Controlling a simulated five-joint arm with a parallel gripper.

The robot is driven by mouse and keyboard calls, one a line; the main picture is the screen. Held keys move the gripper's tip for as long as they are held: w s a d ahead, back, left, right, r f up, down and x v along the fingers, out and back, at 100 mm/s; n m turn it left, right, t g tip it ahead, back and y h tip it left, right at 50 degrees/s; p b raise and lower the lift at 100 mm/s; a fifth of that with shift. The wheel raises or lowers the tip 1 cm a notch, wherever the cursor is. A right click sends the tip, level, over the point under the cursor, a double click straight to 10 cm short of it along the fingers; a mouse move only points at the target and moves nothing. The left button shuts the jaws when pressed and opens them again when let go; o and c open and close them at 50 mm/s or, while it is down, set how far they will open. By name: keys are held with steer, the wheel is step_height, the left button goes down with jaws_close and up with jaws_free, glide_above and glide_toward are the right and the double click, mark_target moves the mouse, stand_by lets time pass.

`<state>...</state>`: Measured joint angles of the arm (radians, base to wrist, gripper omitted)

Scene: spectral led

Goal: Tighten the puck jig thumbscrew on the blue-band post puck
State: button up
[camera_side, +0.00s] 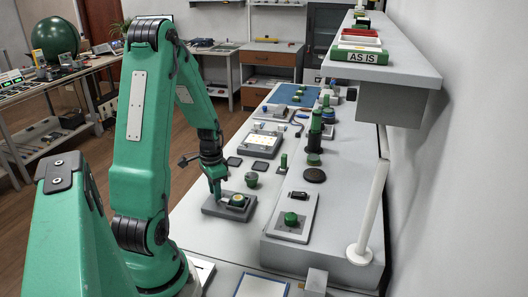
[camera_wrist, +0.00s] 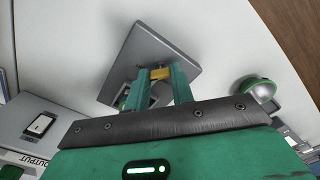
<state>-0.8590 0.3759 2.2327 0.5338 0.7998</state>
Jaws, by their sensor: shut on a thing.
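The grey puck jig (camera_side: 212,210) lies flat on the bench below my gripper (camera_side: 218,196). A dark round puck with a yellowish part (camera_side: 238,200) sits on it, just right of my fingers. In the wrist view, the jig (camera_wrist: 165,45) is a tilted grey plate. My two green fingers are shut on the brass-yellow thumbscrew (camera_wrist: 160,73), one on each side of it. Part of the puck (camera_wrist: 123,98) shows left of the fingers, mostly hidden by the left finger. I cannot make out a blue band on it.
A plate with a green knob (camera_side: 291,219) lies to the right. A shelf (camera_side: 395,60) overhangs the bench's right side.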

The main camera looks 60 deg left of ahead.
steer(key=shift+r+m, duration=0.1)
steer(key=shift+m, duration=0.7)
steer(key=o, duration=1)
steer(key=shift+r, duration=3.9)
